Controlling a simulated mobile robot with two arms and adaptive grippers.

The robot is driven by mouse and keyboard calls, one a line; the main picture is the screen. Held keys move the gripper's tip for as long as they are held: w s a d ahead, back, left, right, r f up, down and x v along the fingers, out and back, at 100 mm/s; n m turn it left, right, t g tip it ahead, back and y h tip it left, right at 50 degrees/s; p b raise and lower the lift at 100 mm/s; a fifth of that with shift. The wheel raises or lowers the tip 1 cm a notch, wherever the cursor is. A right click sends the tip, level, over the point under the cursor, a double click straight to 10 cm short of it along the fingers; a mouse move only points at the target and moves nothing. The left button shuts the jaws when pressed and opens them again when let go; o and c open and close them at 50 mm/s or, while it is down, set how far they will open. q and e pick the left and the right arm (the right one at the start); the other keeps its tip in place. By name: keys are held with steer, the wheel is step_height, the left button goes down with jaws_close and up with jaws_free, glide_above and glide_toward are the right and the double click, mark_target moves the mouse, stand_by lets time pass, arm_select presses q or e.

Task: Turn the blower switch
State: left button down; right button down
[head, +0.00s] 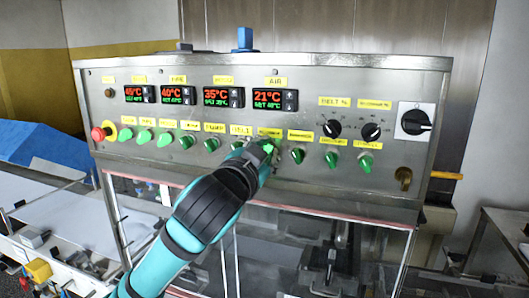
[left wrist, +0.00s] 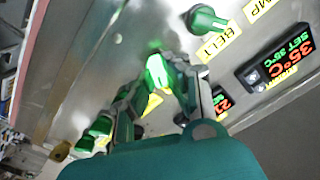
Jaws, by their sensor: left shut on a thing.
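A row of green rotary switches runs along the steel control panel (head: 300,105), each under a yellow label. My left gripper (head: 262,152) reaches up to the switch just right of the one labelled BELT. In the left wrist view its fingers (left wrist: 160,80) are shut on that green switch knob (left wrist: 157,70), which is brightly lit. Its yellow label (left wrist: 153,103) is partly hidden by the fingers, so I cannot read it as the blower switch. The gripper hides most of this knob in the head view. My right gripper is not in view.
Neighbouring green switches stand close on both sides, one beside the BELT label (left wrist: 215,45). Red and green temperature displays (head: 270,98) sit above. A red emergency button (head: 99,134) is at the left. Black dials (head: 371,132) and a black main switch (head: 415,122) are at the right.

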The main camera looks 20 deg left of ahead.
arm_select(q)
steer(key=c, duration=1.4)
jaws_free()
steer(key=shift+c, duration=0.2)
steer(key=shift+o, duration=0.4)
steer(key=shift+w, duration=0.15)
steer(key=s, duration=0.7)
steer(key=shift+s+a, duration=0.15)
steer(key=shift+s, duration=0.05)
steer(key=shift+f, duration=0.1)
